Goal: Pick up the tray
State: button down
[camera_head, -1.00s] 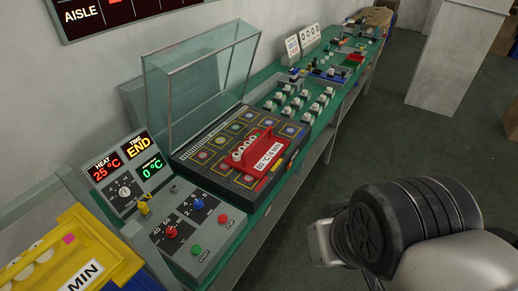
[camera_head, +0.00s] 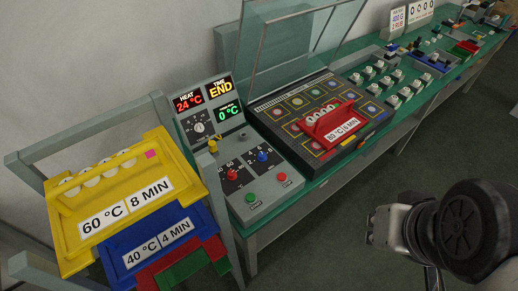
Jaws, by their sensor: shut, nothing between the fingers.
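A red tray (camera_head: 341,132) labelled 80 °C, 6 MIN, holding several white round pieces, sits on the dark bed with coloured squares (camera_head: 275,119) under a raised clear lid (camera_head: 275,50). A yellow tray (camera_head: 72,232) labelled 60 °C, 8 MIN, with several white pieces, sits tilted on top of a grey rack at left. A blue tray (camera_head: 188,216) labelled 40 °C, 4 MIN lies below it, with red and green trays lower down. My arm shows at the lower right, away from the trays. My gripper's fingers are not visible.
A control panel (camera_head: 266,206) with knobs and buttons stands between rack and bed; its displays read 24 °C, END and 0 °C. The rack's grey rails (camera_head: 100,125) flank the yellow tray. White pieces and small parts cover the green bench (camera_head: 420,110). The floor in front is clear.

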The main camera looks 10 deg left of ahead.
aim_at(332, 124)
jog(key=i+j+u, duration=0.1)
jog(key=i+u, duration=0.65)
jog(key=u, duration=0.2)
